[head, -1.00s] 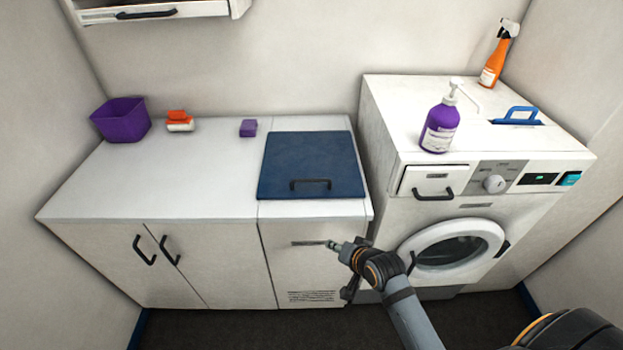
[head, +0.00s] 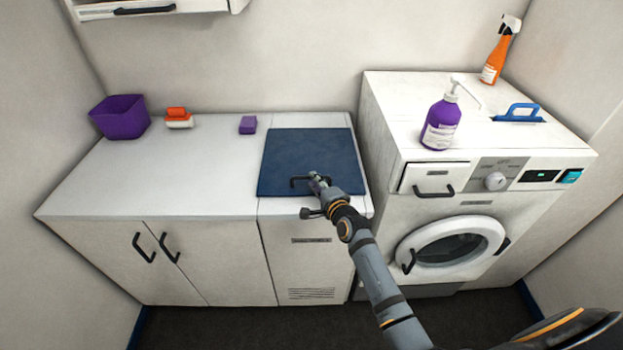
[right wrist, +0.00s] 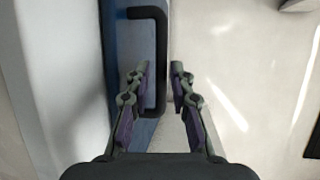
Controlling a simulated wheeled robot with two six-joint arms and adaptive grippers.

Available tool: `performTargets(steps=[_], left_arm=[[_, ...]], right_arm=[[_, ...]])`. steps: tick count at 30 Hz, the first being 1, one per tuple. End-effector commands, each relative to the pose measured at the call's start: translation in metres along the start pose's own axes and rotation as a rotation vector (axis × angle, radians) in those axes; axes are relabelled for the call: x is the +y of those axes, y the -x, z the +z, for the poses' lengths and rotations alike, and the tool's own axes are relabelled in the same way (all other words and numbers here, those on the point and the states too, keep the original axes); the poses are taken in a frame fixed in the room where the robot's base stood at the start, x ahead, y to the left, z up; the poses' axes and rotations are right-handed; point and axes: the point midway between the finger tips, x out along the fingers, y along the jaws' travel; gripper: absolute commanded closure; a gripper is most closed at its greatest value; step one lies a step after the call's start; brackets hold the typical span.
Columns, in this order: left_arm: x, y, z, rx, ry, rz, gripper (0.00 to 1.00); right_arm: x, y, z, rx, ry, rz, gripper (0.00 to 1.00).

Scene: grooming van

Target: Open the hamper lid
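The hamper lid (head: 312,150) is a dark blue square panel lying flat and closed on the right part of the white counter. Its black bar handle (head: 297,181) is near the lid's front edge and also shows in the right wrist view (right wrist: 160,55). My right gripper (head: 316,180) is at the handle's right part in the head view. In the right wrist view its two fingers (right wrist: 162,75) are apart, with the handle's near end between them or just beyond; contact cannot be told. My left gripper is not in view.
A purple soap bottle (head: 440,125) and an orange spray bottle (head: 498,58) stand on the washing machine (head: 400,120) to the right. A purple bin (head: 121,120), an orange-and-white brush (head: 179,119) and a purple block (head: 248,125) sit along the counter's back. The counter's middle (head: 170,180) is clear.

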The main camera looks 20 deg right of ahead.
Motion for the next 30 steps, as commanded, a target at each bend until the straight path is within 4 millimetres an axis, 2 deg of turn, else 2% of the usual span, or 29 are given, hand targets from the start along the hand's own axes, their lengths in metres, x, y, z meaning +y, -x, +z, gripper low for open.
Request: performTargets(steps=[3,6,15,21,30], left_arm=[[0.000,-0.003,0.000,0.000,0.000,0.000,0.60],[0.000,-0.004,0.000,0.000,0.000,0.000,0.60],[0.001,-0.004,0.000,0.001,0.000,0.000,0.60],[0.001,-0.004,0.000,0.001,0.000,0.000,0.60],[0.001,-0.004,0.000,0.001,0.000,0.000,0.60]], right_arm=[[0.000,-0.019,0.000,0.000,-0.001,-0.001,0.78],[0.000,-0.027,0.000,0.000,0.000,-0.001,0.78],[0.000,-0.030,0.000,0.000,0.001,0.000,0.78],[0.000,-0.030,0.000,0.000,0.001,0.000,1.00],[0.000,-0.030,0.000,0.000,0.001,0.001,1.00]])
